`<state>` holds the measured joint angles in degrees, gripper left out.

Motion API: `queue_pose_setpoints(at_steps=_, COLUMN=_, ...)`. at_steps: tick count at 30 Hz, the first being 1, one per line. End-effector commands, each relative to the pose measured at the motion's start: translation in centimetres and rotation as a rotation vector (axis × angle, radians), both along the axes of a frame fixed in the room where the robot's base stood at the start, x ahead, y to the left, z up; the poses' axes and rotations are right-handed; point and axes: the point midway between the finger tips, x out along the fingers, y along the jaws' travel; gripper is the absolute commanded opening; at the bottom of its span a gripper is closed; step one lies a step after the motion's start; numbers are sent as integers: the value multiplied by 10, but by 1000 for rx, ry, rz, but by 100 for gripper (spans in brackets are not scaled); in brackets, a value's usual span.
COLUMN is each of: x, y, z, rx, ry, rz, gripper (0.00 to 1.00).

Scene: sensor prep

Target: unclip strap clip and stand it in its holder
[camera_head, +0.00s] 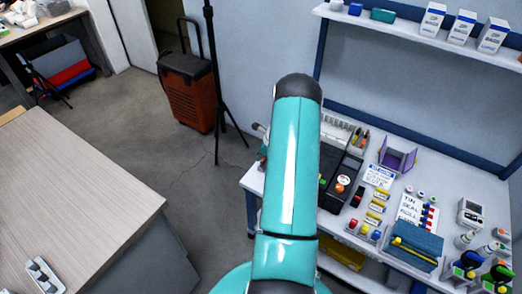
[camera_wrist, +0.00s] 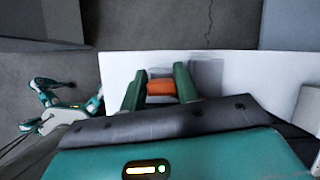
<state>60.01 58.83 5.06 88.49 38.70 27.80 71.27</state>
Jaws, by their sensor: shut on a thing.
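In the wrist view, my gripper (camera_wrist: 159,77) has its two green fingers shut on a small orange piece (camera_wrist: 160,88), which looks like the strap clip. White tabletop shows beyond and around the fingers. A grey patch, perhaps a shadow, lies just right of the piece. I cannot tell whether the piece touches the table or a strap. In the head view my arm hides the gripper and the piece. I cannot make out the clip's holder for certain in either view.
The white workbench (camera_head: 345,225) carries a black device (camera_head: 340,185), a purple open box (camera_head: 397,157), a blue case (camera_head: 418,240), several bottles and small yellow parts. A shelf (camera_head: 400,35) hangs above. An orange wheeled case (camera_head: 187,90) and black stand (camera_head: 214,80) are behind.

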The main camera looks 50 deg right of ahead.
Motion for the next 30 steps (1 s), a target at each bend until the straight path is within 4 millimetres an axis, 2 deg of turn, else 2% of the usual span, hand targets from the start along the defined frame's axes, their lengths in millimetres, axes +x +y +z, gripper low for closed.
queue_pose_setpoints(at_steps=30, x=3, y=-1, z=-5, rx=30, ry=-8, rz=-67, gripper=0)
